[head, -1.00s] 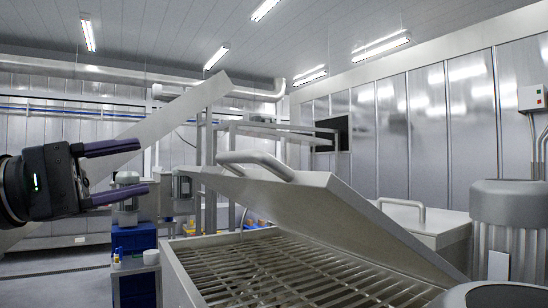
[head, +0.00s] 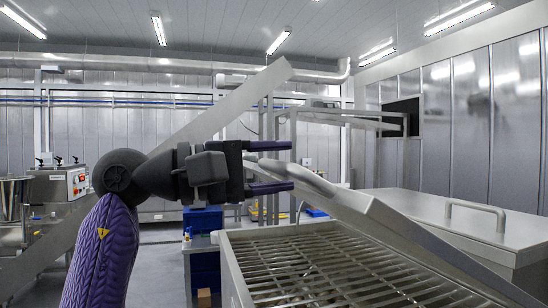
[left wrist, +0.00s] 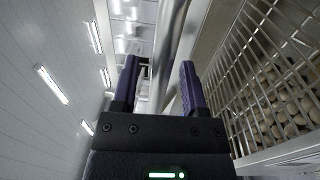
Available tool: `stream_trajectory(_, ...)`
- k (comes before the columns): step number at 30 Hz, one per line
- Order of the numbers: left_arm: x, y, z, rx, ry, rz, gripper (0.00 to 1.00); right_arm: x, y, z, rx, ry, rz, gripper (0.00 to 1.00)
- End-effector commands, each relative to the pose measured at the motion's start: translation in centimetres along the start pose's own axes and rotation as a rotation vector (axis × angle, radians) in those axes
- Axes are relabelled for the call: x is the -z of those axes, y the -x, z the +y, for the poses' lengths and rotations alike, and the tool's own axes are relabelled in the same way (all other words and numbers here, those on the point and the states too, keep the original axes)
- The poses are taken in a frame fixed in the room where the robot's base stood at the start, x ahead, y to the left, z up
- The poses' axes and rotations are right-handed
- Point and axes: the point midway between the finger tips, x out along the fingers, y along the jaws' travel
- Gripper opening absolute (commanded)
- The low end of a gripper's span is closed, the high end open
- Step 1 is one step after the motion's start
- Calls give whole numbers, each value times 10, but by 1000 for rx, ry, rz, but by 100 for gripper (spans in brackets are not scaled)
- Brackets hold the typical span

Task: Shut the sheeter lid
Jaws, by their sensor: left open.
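The grey metal sheeter lid (head: 400,236) stands raised and tilted above the open sheeter body (head: 235,275) and its grille (head: 320,262). The lid's bar handle (head: 318,184) is at its raised end. My left gripper (head: 291,166) is open at that handle, with its lower purple finger overlapping the handle in the head view. In the left wrist view a shiny bar (left wrist: 172,40) runs between the open fingers of the gripper (left wrist: 158,72); I cannot tell if they touch it. My right gripper is not in view.
Round pale pieces (left wrist: 284,112) lie under the grille. A closed metal cabinet (head: 470,222) with a handle stands to the right. A blue crate (head: 203,220) is behind my arm, and a machine with a control panel (head: 77,183) is at far left. Open floor lies between.

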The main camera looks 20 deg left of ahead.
Motion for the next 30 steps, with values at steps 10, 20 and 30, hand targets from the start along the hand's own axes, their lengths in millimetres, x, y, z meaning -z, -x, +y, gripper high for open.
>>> stream_trajectory(10, 0, 0, -1, 0, 1, 0, 9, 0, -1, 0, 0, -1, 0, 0)
stream_trajectory(20, 0, 0, 0, 0, 1, -1, 0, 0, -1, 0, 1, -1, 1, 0)
stream_trajectory(30, 0, 0, 0, 0, 1, -1, 0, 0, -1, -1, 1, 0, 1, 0)
